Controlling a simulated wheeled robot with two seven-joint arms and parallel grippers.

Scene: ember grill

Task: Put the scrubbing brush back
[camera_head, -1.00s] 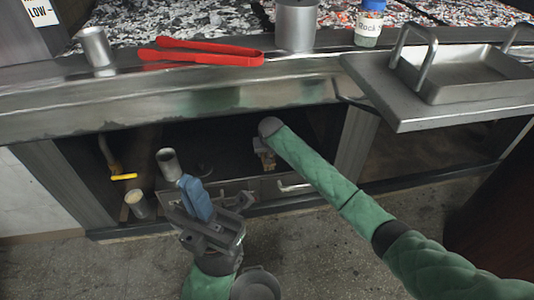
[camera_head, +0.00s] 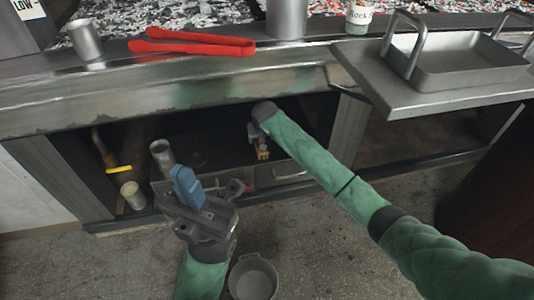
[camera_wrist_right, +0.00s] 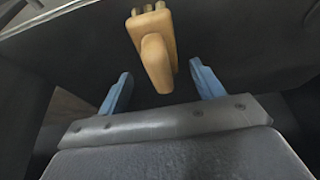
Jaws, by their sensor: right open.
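The scrubbing brush (camera_wrist_right: 152,45) shows as a tan wooden piece with a rounded handle in the right wrist view. Its handle points toward my right gripper (camera_wrist_right: 160,88), whose two blue fingers are apart, with the handle end between and beyond them. No grip on it shows. In the head view the brush (camera_head: 262,151) is a small tan shape just below the end of my right arm, inside the dark space under the grill. My left gripper (camera_head: 187,187) is lower left of it, with blue finger surfaces showing; their gap is hidden.
A metal cylinder (camera_head: 162,153) stands just behind my left gripper. A can (camera_head: 133,194) and a yellow-handled valve (camera_head: 119,169) are further left. A drawer front with a handle (camera_head: 290,175) is below the brush. A pot (camera_head: 253,277) is on the floor. Red tongs (camera_head: 190,42) lie on the ledge above.

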